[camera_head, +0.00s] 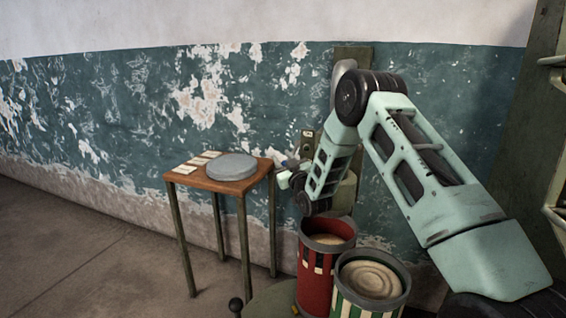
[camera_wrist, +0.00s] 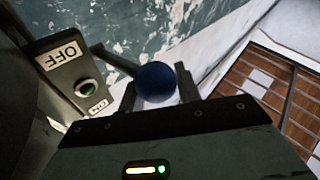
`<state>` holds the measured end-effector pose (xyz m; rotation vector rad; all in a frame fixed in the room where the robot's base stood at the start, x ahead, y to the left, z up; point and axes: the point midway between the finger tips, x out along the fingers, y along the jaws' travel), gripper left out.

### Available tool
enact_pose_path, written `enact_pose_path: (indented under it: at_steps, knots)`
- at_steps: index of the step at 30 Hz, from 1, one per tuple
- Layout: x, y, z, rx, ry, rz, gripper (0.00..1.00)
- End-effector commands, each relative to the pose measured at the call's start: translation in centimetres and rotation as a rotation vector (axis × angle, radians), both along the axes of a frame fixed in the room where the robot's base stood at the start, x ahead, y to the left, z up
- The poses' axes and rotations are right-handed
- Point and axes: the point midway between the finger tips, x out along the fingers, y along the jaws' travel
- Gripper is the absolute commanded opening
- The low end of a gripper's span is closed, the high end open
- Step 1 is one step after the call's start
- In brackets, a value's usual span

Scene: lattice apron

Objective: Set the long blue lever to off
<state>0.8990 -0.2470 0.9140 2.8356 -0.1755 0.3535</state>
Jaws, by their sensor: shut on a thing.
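The long blue lever ends in a round blue knob (camera_wrist: 156,82), with a thin dark rod running up-left toward the dark switch box (camera_wrist: 55,80). In the head view the knob (camera_head: 291,162) is a small blue spot beside my gripper (camera_head: 284,177). My gripper (camera_wrist: 156,92) is shut on the knob, one finger on each side. Most of the box is hidden behind my arm in the head view.
A small wooden table (camera_head: 190,178) with a grey round lid (camera_head: 232,167) and several pale cards stands left of my gripper. A red drum (camera_head: 318,265) and a green-striped drum (camera_head: 371,282) stand below my arm. The floor at left is clear.

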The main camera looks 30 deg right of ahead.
Motion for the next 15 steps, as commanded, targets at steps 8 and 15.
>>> enact_pose_path:
  at_steps: [8, 15]
  knots:
    - [-0.07, -0.15, -0.4, 0.001, 0.006, -0.003, 0.0]
    - [-0.05, -0.13, -0.33, 0.001, 0.004, -0.002, 0.41]
